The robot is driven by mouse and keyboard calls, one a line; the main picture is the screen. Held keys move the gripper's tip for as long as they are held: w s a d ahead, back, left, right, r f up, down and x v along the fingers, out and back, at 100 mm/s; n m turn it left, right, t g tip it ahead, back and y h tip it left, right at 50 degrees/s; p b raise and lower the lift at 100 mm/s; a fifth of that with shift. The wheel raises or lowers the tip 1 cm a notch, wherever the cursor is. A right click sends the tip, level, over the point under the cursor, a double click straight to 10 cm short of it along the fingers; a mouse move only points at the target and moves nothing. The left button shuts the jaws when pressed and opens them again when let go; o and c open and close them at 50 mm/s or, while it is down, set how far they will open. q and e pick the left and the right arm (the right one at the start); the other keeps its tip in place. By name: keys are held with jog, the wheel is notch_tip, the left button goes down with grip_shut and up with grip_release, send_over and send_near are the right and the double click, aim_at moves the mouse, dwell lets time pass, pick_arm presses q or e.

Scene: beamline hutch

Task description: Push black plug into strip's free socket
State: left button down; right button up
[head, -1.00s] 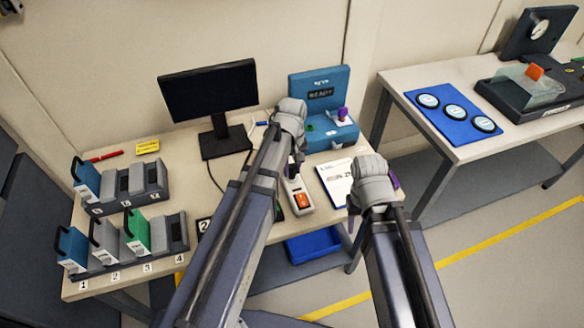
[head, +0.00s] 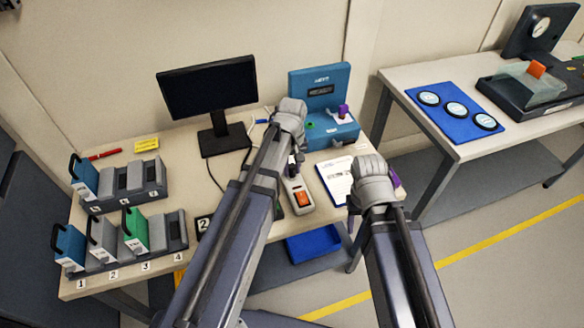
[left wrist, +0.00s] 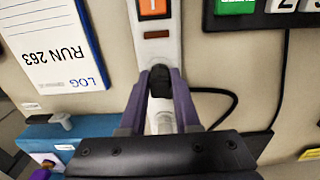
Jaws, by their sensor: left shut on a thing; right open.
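The white power strip (head: 297,187) lies on the table, partly hidden by my left arm; its orange switch (head: 303,199) faces me. In the left wrist view, the strip (left wrist: 146,58) runs from the top down under my gripper. My left gripper (left wrist: 160,92) is shut on the black plug (left wrist: 160,78) and holds it over the strip. Whether the plug touches a socket cannot be told; the gripper hides that part. In the head view, my left gripper (head: 295,160) is mostly behind its arm. My right gripper (head: 372,190) is open, right of the clipboard, its fingers mostly hidden.
A log clipboard (head: 333,178) and a blue device (head: 321,85) are beside the strip. A monitor (head: 209,92) stands behind on the left. A black cable (left wrist: 231,98) loops close by the strip. Cartridge racks (head: 177,230) fill the table's left end. A blue bin (head: 312,246) is below.

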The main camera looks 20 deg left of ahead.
pick_arm(q)
jog(key=c, duration=0.5)
grip_release()
jog(key=shift+c, duration=0.2)
jog(key=shift+r, duration=0.15)
notch_tip(320, 180, up, 8)
jog(key=p, duration=0.8)
jog(key=shift+f, duration=0.2)
jog(key=s+d+m+y, duration=0.1)
jog(key=s+d+m, duration=0.9)
jog(key=s, duration=0.4)
jog(key=shift+s+d+m, duration=0.2)
jog(key=shift+d+m, duration=0.05)
jog(key=shift+m, duration=0.05)
